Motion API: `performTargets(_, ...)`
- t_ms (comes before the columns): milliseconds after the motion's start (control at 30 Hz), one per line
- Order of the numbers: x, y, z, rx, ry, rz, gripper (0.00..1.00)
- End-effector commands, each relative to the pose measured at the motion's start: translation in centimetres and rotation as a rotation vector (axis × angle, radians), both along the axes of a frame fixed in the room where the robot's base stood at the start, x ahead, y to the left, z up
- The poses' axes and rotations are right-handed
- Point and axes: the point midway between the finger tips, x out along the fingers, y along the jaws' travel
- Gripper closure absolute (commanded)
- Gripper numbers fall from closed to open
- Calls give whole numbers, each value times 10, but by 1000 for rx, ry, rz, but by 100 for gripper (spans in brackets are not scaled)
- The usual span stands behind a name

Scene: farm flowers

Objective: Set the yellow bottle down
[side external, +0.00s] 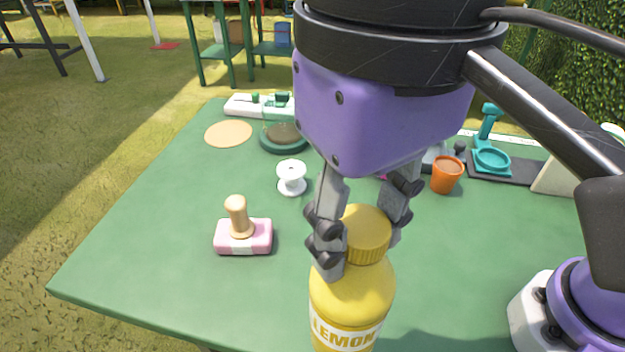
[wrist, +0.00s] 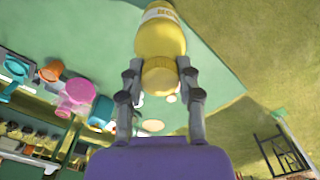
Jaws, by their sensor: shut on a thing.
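The yellow bottle (side external: 350,296) has a ribbed yellow cap and a white band reading "LEMON". My gripper (side external: 361,250) points down and is shut on it, with one finger on each side near the cap. In the wrist view my gripper (wrist: 159,70) has the cap between its fingers, and the yellow bottle (wrist: 160,38) extends away beyond them. The bottle looks about upright in the side view. Its base is cut off there, so I cannot tell whether it touches the green table (side external: 150,225).
A pink block with a wooden knob (side external: 242,235) and a white spool (side external: 291,177) stand left of the bottle. An orange pot (side external: 446,174) and a teal stand (side external: 490,155) are behind at right. A tan disc (side external: 228,133) lies at back left. The table's front left is clear.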

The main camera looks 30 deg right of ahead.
Motion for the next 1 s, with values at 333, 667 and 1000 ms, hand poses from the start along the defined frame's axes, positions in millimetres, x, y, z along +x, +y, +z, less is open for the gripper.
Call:
performTargets(333,7,-10,10,1,-4,-143,100)
performTargets(667,58,-54,12,1,-4,-554,100)
performTargets(1000,81,-82,12,1,-5,-768,100)
